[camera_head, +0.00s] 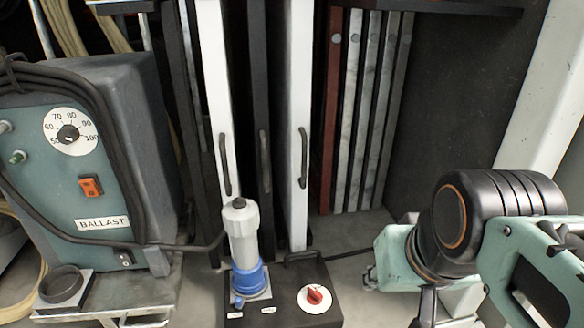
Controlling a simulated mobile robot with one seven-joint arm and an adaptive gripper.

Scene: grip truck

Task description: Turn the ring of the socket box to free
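The socket box (262,316) is a low black box at the bottom centre, partly cut off by the lower picture edge. A blue ring (249,280) sits on its left part, around the base of an upright pale grey plug (241,235). Small white labels are on the box near the ring, too small to read. I cannot tell from the marks which position the ring is in. A red rotary switch (314,295) on a white disc is to the right of the ring.
A teal ballast unit (45,190) with a dial and orange switch stands left. A dark cable runs from it toward the plug. Tall panels with handles (303,158) stand behind the box.

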